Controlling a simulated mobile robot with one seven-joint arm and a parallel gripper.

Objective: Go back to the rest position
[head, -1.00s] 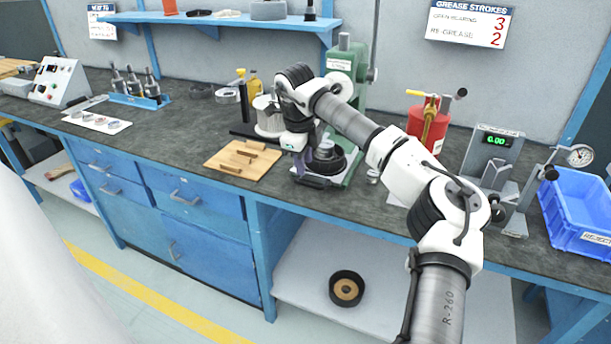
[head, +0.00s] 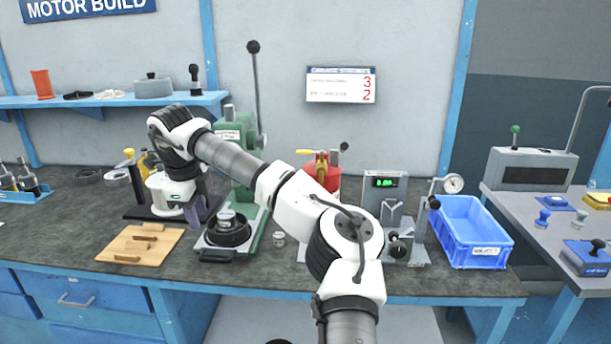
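My arm reaches up and left across the bench, with its wrist bent down. My gripper (head: 197,212) hangs over the bench, between the wooden board (head: 140,245) and the green press (head: 238,150). Its fingers look purple-grey and are small and partly in shadow; whether they are open or shut I cannot tell. No held object is clear to see. Just right of the fingers, a black round part with a metal piece in it (head: 228,230) sits on the press base. My arm hides part of the press and of the bench behind it.
A red grease can (head: 322,178), a scale with a green display (head: 385,190), a dial gauge stand (head: 453,184) and a blue bin (head: 470,232) stand along the bench to the right. A shelf (head: 120,101) runs along the wall. A grey side table (head: 545,205) is at far right.

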